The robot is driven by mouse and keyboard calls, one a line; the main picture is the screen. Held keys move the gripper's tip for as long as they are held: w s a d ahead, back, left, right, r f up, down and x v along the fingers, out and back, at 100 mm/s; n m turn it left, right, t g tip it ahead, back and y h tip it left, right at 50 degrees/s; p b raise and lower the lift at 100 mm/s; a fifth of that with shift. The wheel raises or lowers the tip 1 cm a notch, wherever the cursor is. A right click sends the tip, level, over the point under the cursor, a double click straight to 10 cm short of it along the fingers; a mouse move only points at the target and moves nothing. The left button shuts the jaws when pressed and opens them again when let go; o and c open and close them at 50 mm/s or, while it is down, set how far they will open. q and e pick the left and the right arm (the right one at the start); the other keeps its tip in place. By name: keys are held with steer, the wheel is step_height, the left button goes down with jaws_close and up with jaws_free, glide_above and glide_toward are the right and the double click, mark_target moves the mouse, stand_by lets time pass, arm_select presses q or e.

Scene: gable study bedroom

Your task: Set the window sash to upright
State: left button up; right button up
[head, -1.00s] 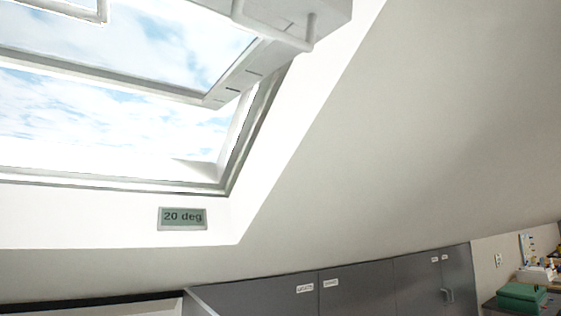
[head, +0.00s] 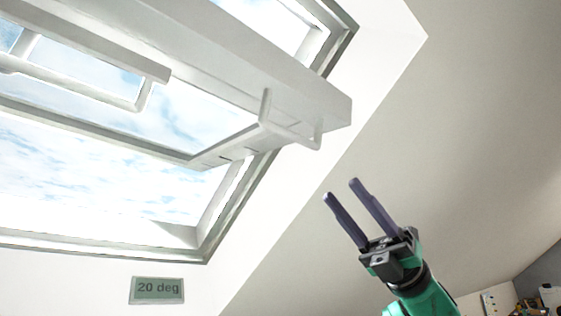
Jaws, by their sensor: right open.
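The white window sash (head: 215,62) is tilted in the roof window frame (head: 222,212), with sky showing above and below it. A white bar handle (head: 142,92) runs along the sash at the left. A white bracket-like handle (head: 290,132) sits at the sash's right end. A small green display (head: 157,290) below the window reads "20 deg". My right gripper (head: 339,187) is open and empty, below and right of the bracket and apart from it, its dark fingers pointing up and left. My left gripper is out of view.
The sloped pale ceiling (head: 480,110) fills the right side. Small items on a surface (head: 535,303) show at the lower right corner. The space between the gripper and the sash looks clear.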

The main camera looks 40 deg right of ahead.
mark_target(296, 141)
steer(key=p+x, duration=0.2)
steer(key=x, duration=0.2)
steer(key=p+x, duration=0.3)
steer(key=x, duration=0.2)
steer(key=w+p+x, duration=0.1)
steer(key=p+x, duration=0.2)
steer(key=x, duration=0.1)
steer(key=shift+r, duration=0.35)
steer(key=shift+w+d+f+t, duration=0.2)
steer(key=shift+w+d+t, duration=0.05)
steer(key=shift+d+t, duration=0.05)
steer(key=shift+s, duration=0.15)
jaws_close()
